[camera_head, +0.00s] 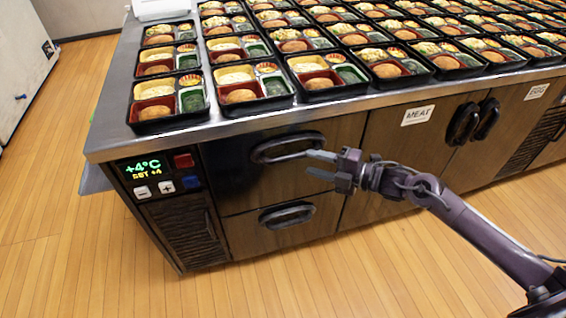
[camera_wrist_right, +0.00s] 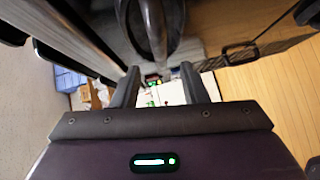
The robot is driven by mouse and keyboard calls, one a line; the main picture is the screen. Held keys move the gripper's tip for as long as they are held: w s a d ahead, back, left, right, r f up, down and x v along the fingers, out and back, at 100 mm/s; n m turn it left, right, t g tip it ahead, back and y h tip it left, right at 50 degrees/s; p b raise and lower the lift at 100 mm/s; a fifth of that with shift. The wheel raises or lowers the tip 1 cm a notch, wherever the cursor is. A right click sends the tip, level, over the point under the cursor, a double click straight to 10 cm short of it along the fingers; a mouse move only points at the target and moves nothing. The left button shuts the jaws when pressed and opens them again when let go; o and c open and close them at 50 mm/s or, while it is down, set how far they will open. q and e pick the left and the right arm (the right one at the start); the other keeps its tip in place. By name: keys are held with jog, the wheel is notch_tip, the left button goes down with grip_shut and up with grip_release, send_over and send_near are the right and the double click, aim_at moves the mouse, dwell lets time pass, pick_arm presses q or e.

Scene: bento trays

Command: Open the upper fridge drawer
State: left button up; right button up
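The upper fridge drawer (camera_head: 235,178) is shut, flush in the wooden front at the left end of the counter. Its dark looped handle (camera_head: 288,147) runs across the top of the drawer. My right gripper (camera_head: 317,165) is just off the right end of this handle, with its fingers pointing left. In the right wrist view the two fingers (camera_wrist_right: 159,84) are apart with nothing held between them. The handle (camera_wrist_right: 153,30) shows there just beyond the fingertips; I cannot tell whether they touch. My left gripper is not in view.
A lower drawer with its own handle (camera_head: 287,215) sits below. A control panel (camera_head: 155,177) reading +4°C is at the left. Cupboard doors with a MEAT label (camera_head: 417,115) are at the right. Several bento trays (camera_head: 168,103) cover the counter. The wooden floor (camera_head: 300,285) in front is clear.

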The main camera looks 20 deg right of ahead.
aim_at(297, 158)
jog(key=x, duration=0.7)
jog(key=shift+w, duration=0.1)
jog(key=shift+c, duration=0.3)
grip_shut()
